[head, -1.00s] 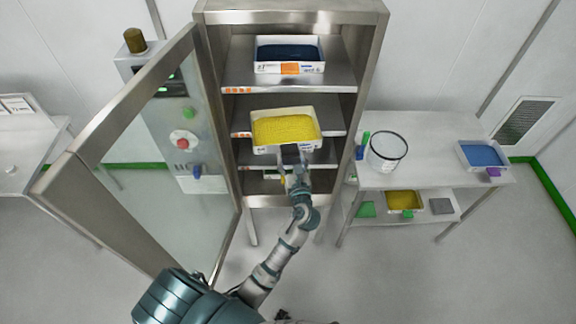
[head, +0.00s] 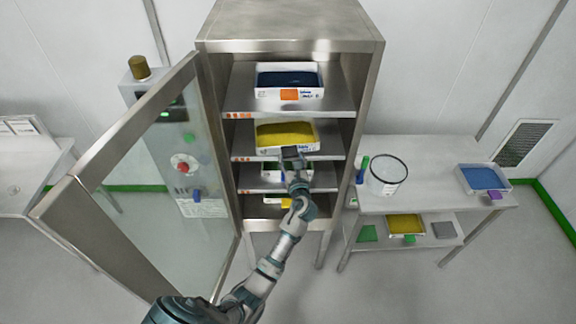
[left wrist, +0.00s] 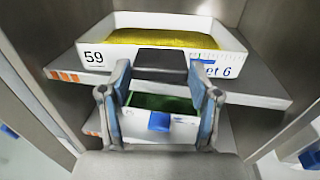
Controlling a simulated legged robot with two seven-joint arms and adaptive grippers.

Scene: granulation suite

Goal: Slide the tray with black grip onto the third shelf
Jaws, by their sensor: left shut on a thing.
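A white tray of yellow granules (head: 285,133) is inside the open cabinet, at the second shelf from the top. It also shows in the left wrist view (left wrist: 95,58), marked 59. My left gripper (head: 294,158) is shut on its dark grip (left wrist: 160,60) at the tray's front. The fingers stand either side of that grip, in front of the shelf edge. The tray looks level; whether its whole base rests on the shelf is hidden. My right gripper is out of view.
A blue-filled tray with an orange grip (head: 289,80) is on the shelf above. A green-filled tray with a blue grip (left wrist: 160,121) is below. The cabinet's glass door (head: 150,170) stands open at left. A steel table (head: 430,190) stands at right.

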